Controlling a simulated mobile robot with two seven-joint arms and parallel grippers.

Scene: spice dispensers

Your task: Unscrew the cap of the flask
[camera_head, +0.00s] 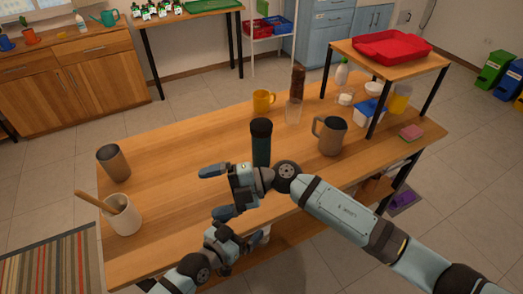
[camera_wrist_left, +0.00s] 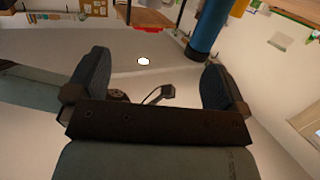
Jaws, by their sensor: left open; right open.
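The flask (camera_head: 261,147) is a dark teal cylinder with a black cap (camera_head: 261,127); it stands upright on the wooden table, its base partly hidden. My right gripper (camera_head: 216,192) is open and empty, in front of the flask and to its left, fingers pointing left. My left gripper (camera_head: 257,241) is lower, near the table's front edge, partly hidden by my right arm. In the left wrist view my left gripper (camera_wrist_left: 156,62) shows open and empty. That view is upside down; a blue cylinder with a dark end, seemingly the flask (camera_wrist_left: 207,28), is beyond the right finger.
A metal cup (camera_head: 114,163) and a white pot with a wooden tool (camera_head: 123,215) are at left. A raised shelf with a red tray (camera_head: 392,47) is at right. The table's left middle is clear.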

